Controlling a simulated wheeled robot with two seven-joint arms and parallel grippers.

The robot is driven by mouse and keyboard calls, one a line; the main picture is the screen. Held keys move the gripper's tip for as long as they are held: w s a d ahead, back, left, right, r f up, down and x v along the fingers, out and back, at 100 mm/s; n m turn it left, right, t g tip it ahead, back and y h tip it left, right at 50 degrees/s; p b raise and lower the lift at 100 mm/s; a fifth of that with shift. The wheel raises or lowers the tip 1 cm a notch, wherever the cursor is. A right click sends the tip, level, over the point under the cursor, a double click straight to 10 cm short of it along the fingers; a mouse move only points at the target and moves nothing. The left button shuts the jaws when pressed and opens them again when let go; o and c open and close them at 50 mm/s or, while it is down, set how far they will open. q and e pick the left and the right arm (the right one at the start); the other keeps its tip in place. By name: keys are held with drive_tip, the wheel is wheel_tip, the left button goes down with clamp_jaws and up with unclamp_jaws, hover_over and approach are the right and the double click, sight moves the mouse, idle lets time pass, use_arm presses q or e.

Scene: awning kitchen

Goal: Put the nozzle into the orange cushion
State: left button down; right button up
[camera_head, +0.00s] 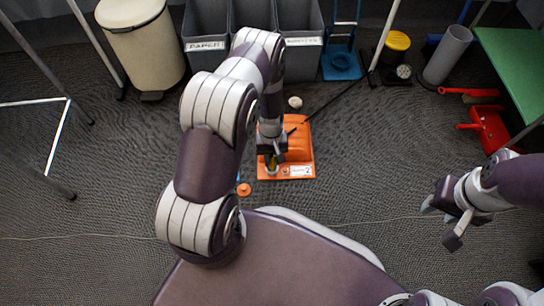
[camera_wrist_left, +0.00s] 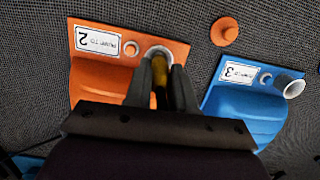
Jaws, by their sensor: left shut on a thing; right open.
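The orange cushion (camera_head: 298,148) lies on the floor, with a white label reading 2. It also shows in the left wrist view (camera_wrist_left: 155,22), where a pale round opening (camera_wrist_left: 160,52) is at its edge. My left gripper (camera_head: 271,166) is over this edge, pointing down. In the left wrist view its fingers (camera_wrist_left: 160,88) are shut on the brass-yellow nozzle (camera_wrist_left: 161,97), at the opening. The fingers hide much of the nozzle, so I cannot tell whether its tip is inside. My right gripper (camera_head: 445,226) is open and empty, off to the right.
A blue cushion (camera_wrist_left: 245,105) labelled 3 lies beside the orange one. A loose orange cap (camera_head: 245,189) is on the floor nearby. Grey bins (camera_head: 300,52), a cream bin (camera_head: 140,45) and a red dustpan (camera_head: 489,128) stand further back. Floor between the cushion and right gripper is clear.

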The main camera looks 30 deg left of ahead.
use_arm(q)
drive_tip(key=shift+f+b, duration=0.7)
drive_tip(key=shift+f, duration=0.45)
drive_tip(key=shift+c, duration=2)
unclamp_jaws()
drive_tip(key=shift+r, duration=0.15)
wheel_tip(320, 180, up, 8)
drive_tip(key=p, duration=0.7)
drive_tip(key=shift+p, duration=0.4)
